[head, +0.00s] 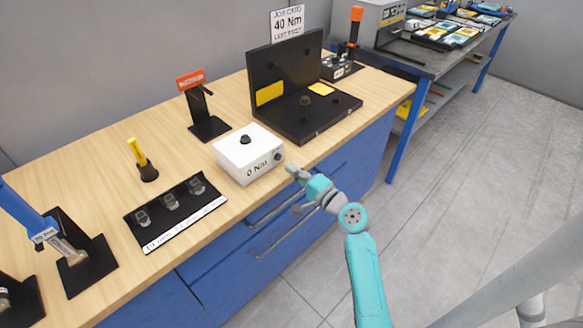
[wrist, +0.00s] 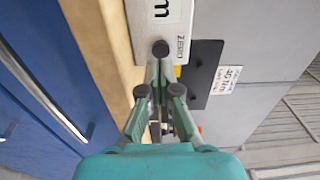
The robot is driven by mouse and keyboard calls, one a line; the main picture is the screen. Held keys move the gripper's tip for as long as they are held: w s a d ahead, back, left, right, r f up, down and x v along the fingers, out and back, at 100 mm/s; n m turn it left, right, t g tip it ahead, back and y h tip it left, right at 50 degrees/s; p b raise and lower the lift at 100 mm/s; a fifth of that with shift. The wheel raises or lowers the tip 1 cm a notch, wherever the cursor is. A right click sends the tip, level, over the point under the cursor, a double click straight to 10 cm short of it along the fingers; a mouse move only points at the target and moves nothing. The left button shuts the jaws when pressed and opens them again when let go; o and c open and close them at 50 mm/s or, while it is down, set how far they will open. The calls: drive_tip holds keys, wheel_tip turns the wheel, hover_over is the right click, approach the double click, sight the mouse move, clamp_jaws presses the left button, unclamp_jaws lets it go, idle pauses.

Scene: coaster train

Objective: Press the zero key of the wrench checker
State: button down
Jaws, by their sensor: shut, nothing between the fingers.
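The wrench checker (head: 240,150) is a white box near the front edge of the bench, with a black knob on top and "0 Nm" on its front face. Its zero key (head: 278,157) is a small round black button at the right of that face. In the wrist view the key (wrist: 160,48) shows beside the "ZERO" lettering, just ahead of my fingertips. My gripper (head: 291,170) is shut and empty, just right of the checker. In the wrist view its fingertips (wrist: 160,66) meet close to the key; I cannot tell whether they touch it.
A black open stand (head: 268,118) with yellow pads sits behind the checker. A black socket tray (head: 158,229) lies to its left, and a black tool stand (head: 208,126) behind left. Blue drawers (head: 235,245) with handles are below.

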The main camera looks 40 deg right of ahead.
drive_tip(key=s, duration=0.9)
drive_tip(key=shift+f, duration=0.15)
idle(0.6)
drive_tip(key=s+a+f+n+g+h, duration=0.3)
drive_tip(key=s+a+f+n+g, duration=0.15)
drive_tip(key=s+a+f, duration=0.9)
drive_tip(key=s+a+r+n+y, duration=0.1)
drive_tip(key=s+a+r+n, duration=0.2)
drive_tip(key=s, duration=0.3)
drive_tip(key=s+a+r+n+y, duration=0.1)
drive_tip(key=s+a+r+n, duration=0.2)
drive_tip(key=s+n, duration=0.3)
drive_tip(key=s+a+r+n+t+y, duration=0.1)
drive_tip(key=s+a+r+n, duration=0.2)
drive_tip(key=s, duration=0.3)
drive_tip(key=shift+s+a+r+n, duration=0.2)
drive_tip(key=shift+s+r+n, duration=0.15)
drive_tip(key=shift+r+n, duration=0.45)
